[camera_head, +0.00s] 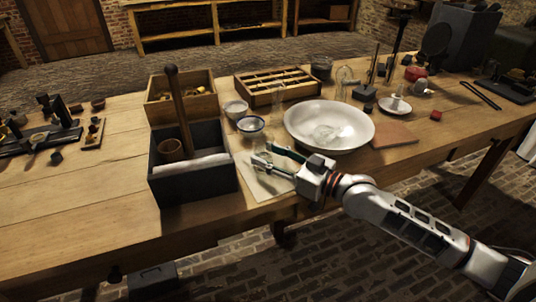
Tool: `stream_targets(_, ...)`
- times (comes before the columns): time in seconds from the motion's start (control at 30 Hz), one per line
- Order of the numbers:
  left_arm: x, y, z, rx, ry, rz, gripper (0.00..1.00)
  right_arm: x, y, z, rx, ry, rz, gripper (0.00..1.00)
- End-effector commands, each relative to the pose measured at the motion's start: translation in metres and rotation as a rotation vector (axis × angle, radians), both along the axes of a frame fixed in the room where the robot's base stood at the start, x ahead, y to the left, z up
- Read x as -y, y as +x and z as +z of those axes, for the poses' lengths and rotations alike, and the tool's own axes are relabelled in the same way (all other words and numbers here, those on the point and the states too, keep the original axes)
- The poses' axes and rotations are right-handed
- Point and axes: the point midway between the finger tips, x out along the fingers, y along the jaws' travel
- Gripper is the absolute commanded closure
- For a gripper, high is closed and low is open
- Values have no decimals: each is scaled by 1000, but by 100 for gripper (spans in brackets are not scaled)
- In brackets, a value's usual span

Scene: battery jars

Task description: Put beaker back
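A clear glass vessel (326,133), perhaps the beaker, sits inside the wide white bowl (358,127); its exact shape is hard to make out. Another faint clear glass piece (278,97) stands behind the bowl, near the divided wooden tray. My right gripper (262,156) is over the pale sheet (262,184) at the table's front edge, left of the bowl. Its fingers are apart and point left toward the dark box, with nothing visible between them. My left gripper is not in view.
A dark box (192,187) with a wooden rod, cup and white cloth stands left of the gripper. Small bowls (250,124) sit behind it. A divided wooden tray (262,98) lies further back. A brown square board (393,135) is right of the bowl. Bare tabletop (80,205) lies at left.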

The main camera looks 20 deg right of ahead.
Motion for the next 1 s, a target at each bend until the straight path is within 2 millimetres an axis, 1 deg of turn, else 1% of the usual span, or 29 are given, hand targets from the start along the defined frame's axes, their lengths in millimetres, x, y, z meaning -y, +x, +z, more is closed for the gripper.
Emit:
stream_targets(0.33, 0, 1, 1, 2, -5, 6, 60, 0, 0, 1, 0, 0, 0, 47)
stream_targets(0.47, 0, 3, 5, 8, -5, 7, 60, 1, -1, 7, 2, 0, 0, 47)
stream_targets(0.57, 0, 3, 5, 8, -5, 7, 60, 9, -11, 3, -2, -5, -1, 47)
stream_targets(0.8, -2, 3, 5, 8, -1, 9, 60, 35, -49, 4, -2, -5, 1, 47)
stream_targets(1.0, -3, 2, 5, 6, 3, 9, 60, 54, -77, 4, -1, -3, 2, 47)
